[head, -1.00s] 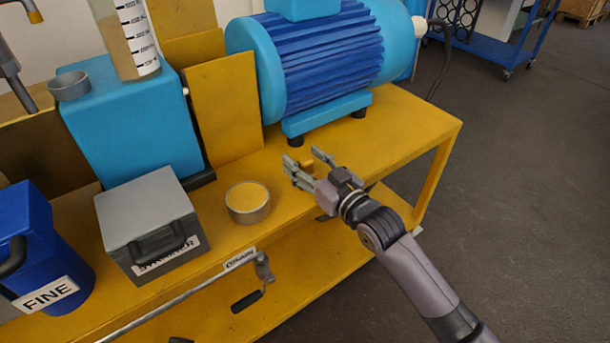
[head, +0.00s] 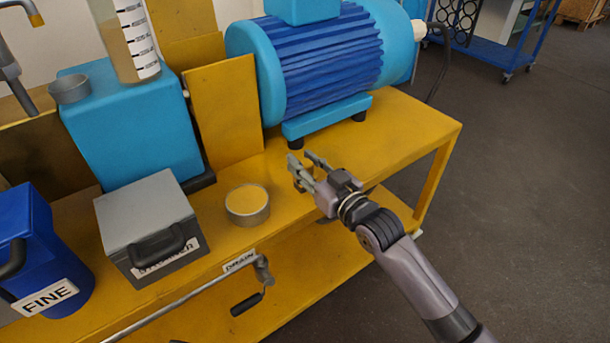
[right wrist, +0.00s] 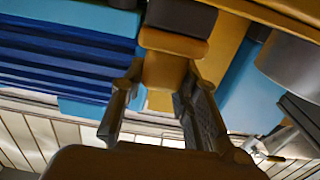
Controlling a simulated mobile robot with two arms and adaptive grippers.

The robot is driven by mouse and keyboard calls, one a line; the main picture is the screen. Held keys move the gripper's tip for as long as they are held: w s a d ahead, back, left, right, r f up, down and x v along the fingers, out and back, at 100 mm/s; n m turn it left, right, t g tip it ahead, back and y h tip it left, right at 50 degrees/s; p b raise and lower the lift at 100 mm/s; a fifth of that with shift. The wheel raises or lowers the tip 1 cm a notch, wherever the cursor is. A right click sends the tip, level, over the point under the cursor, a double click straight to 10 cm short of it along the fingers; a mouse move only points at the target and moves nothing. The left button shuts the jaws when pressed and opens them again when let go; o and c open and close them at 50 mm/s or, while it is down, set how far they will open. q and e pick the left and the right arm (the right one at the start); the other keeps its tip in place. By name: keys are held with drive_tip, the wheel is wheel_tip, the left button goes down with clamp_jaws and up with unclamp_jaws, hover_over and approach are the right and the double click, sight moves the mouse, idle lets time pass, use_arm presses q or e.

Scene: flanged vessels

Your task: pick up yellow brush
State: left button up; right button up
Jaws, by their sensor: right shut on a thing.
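The yellow brush (right wrist: 165,70) shows in the right wrist view as a yellow block with a dark end at the top of the picture. It sits between the two fingers of my right gripper (right wrist: 162,82), which is shut on it. In the head view my right gripper (head: 304,162) is over the yellow bench, in front of the motor and right of the round tin. There the brush is mostly hidden by the fingers and blends with the bench. My left gripper is not in view.
The blue motor (head: 320,60) stands behind the gripper on the yellow bench (head: 400,130). A round tin (head: 248,204), a grey strainer box (head: 150,222) and a blue vessel marked FINE (head: 40,245) stand to the left. The bench's right end is clear.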

sight(305, 162)
drive_tip(key=shift+r, duration=0.1)
drive_tip(key=shift+c, duration=0.3)
wheel_tip(305, 162, up, 6)
drive_tip(key=shift+r+p, duration=0.1)
drive_tip(key=shift+p, duration=0.95)
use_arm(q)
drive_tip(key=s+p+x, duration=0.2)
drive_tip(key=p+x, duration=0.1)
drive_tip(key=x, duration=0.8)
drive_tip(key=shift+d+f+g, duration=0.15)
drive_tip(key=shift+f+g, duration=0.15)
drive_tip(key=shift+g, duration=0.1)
use_arm(e)
wheel_tip(305, 162, up, 14)
drive_tip(key=shift+f, duration=0.2)
use_arm(q)
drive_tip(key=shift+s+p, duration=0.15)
drive_tip(key=shift+p, duration=0.35)
